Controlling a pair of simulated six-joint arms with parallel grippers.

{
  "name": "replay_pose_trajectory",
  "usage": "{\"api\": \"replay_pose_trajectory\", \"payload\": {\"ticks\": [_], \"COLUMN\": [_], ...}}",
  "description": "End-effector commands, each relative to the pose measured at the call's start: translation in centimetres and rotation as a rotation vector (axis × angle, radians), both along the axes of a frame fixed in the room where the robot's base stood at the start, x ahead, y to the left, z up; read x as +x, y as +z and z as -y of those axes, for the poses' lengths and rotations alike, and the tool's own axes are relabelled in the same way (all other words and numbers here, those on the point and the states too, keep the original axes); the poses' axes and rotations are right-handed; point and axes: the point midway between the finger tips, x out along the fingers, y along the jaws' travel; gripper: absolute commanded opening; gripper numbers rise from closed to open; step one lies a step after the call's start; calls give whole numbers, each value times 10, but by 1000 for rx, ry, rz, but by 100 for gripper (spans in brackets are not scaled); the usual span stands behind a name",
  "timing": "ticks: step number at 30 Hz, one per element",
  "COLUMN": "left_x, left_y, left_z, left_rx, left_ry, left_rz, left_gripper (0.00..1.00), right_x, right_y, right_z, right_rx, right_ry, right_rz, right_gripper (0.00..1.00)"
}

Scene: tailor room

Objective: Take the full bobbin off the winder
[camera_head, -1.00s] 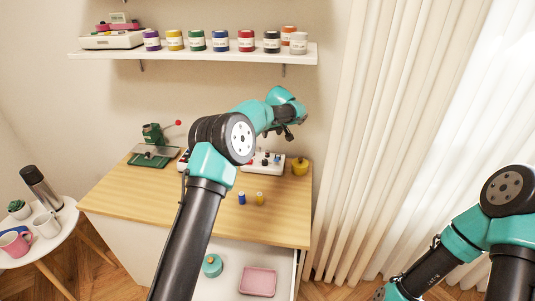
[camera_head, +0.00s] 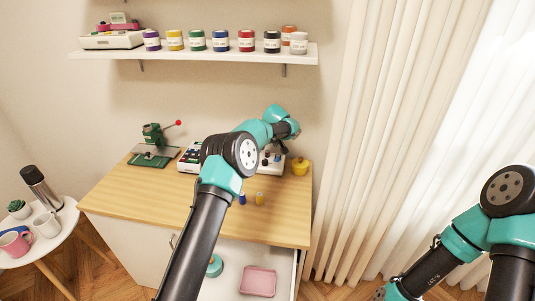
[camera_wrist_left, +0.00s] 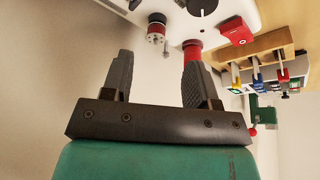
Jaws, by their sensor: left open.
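The winder is a white machine at the back of the wooden table, partly hidden behind my left arm in the head view (camera_head: 276,158). In the left wrist view its white body (camera_wrist_left: 265,12) fills the top edge. A red cylinder (camera_wrist_left: 193,52), which looks like the full bobbin, stands out from it beside the right-hand finger. A smaller dark, red and silver part (camera_wrist_left: 157,32) is left of it. My left gripper (camera_wrist_left: 157,65) is open and empty, close to the winder. I cannot tell whether its finger touches the red cylinder. My right gripper is outside the frames.
A yellow pot (camera_head: 300,166) stands right of the winder. A green press (camera_head: 152,147) is at the back left. A blue spool (camera_head: 242,198) and a yellow spool (camera_head: 260,198) stand near the front. The open drawer holds a pink tray (camera_head: 258,281). A shelf (camera_head: 200,52) hangs above.

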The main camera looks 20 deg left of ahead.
Motion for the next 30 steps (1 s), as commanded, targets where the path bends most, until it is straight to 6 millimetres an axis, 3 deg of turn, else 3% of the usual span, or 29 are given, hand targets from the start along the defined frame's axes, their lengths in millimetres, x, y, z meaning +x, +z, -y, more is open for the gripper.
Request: {"api": "replay_pose_trajectory", "payload": {"ticks": [13, 30], "left_x": [16, 17], "left_y": [-45, -47], "left_z": [-6, -7], "left_rx": [0, -1], "left_ry": [0, 0], "left_rz": [-1, -1], "left_gripper": [54, 51], "right_x": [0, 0], "right_y": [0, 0], "right_z": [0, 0], "right_rx": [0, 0], "right_ry": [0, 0], "right_rz": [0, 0], "right_gripper": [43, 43]}}
